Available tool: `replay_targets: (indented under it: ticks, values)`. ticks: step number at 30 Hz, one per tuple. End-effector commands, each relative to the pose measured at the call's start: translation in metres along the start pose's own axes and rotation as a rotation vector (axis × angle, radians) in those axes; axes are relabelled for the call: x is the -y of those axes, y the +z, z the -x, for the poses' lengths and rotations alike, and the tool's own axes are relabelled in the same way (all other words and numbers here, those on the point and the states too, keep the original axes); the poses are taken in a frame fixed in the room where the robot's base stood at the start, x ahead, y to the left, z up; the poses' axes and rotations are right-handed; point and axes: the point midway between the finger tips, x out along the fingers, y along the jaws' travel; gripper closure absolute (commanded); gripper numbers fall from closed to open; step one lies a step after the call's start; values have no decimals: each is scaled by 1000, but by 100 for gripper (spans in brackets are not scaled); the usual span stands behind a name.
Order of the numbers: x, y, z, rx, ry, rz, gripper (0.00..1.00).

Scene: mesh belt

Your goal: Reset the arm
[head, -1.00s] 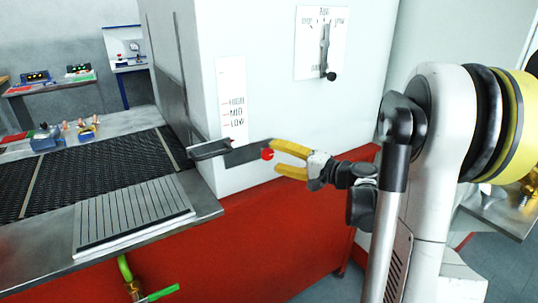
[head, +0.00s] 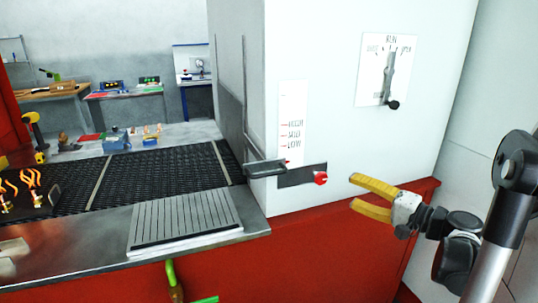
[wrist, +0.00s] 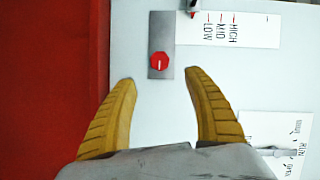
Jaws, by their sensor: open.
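My gripper (head: 353,193) has yellow ribbed fingers and is open and empty. In the head view it hangs in front of the white machine housing (head: 345,140), right of a red knob (head: 320,178) and apart from it. In the wrist view the fingers (wrist: 165,104) are spread, with the red knob (wrist: 158,62) on its grey plate beyond and between them. My arm enters from the right in the head view.
A HIGH/MID/LOW scale (head: 293,122) and a lever dial (head: 388,75) are on the housing. A dark handle (head: 265,167) juts out left of the knob. The mesh belt (head: 150,170) and a ribbed plate (head: 185,217) lie left. A red base (head: 300,250) runs below.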

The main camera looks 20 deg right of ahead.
Motion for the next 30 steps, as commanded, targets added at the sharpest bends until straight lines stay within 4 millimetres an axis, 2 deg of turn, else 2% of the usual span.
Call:
replay_targets:
  ticks: [2, 5, 8, 10, 13, 15, 18, 21, 25, 30]
  values:
    - [0, 2, -2, 4, 6, 1, 40]
    - [2, 20, -13, 37, 53, 14, 40]
    - [4, 62, -33, 107, 168, 54, 40]
    - [4, 102, -44, 171, 278, 109, 40]
    - [1, 162, -46, 260, 441, 225, 40]
    - [-3, 198, -38, 313, 544, 326, 40]
    - [-8, 239, -18, 374, 671, 495, 40]
    - [-12, 267, 7, 417, 767, 678, 40]
    - [-15, 283, 33, 440, 838, 885, 40]
    - [-15, 288, 48, 446, 872, 1036, 40]
